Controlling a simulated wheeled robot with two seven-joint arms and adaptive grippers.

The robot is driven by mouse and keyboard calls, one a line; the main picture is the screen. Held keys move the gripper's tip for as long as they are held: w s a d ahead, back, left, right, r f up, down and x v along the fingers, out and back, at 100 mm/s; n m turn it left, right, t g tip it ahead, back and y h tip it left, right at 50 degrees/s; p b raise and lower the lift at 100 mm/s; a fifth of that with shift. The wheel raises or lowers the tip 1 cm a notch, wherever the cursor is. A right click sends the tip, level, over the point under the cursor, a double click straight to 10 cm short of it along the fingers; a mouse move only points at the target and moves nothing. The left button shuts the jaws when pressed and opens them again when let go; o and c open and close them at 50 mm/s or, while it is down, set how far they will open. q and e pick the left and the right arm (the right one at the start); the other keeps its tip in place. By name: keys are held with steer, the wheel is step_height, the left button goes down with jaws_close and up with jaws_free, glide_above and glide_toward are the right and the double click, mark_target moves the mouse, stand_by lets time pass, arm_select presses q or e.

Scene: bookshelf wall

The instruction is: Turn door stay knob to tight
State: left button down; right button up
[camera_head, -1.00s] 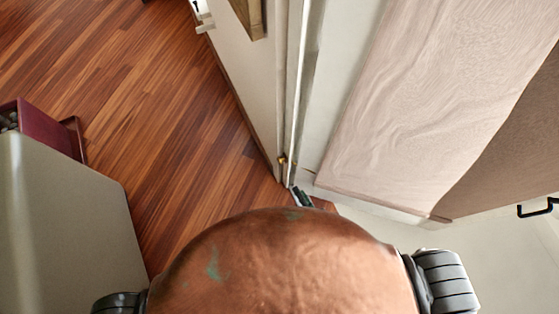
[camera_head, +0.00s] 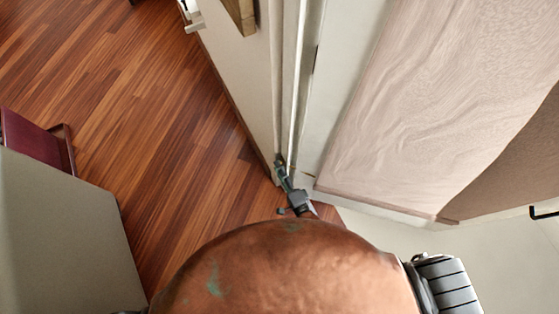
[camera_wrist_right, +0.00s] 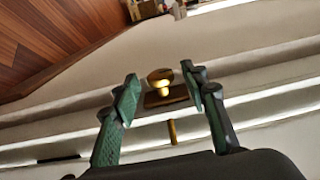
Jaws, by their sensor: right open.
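The door stay knob (camera_wrist_right: 160,77) is a small rounded brass knob on a brass plate (camera_wrist_right: 166,97), with a short brass pin (camera_wrist_right: 172,131) below it in the right wrist view. My right gripper (camera_wrist_right: 162,88) is open, with one green-grey finger on each side of the knob and gaps between the fingers and the knob. In the head view my right gripper (camera_head: 280,160) is at the foot of the door edge and hides the knob there. My left gripper is in neither view.
A pale door panel with a pinkish covering (camera_head: 410,110) stands on the right. A white wall and frame (camera_head: 245,75) rise at the middle. Wooden floor (camera_head: 130,90) lies open to the left, beside a grey cabinet (camera_head: 60,240) and a dark red box (camera_head: 35,140).

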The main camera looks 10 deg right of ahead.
steer(key=shift+c, duration=0.7)
steer(key=c, duration=1)
steer(key=shift+f, duration=0.1)
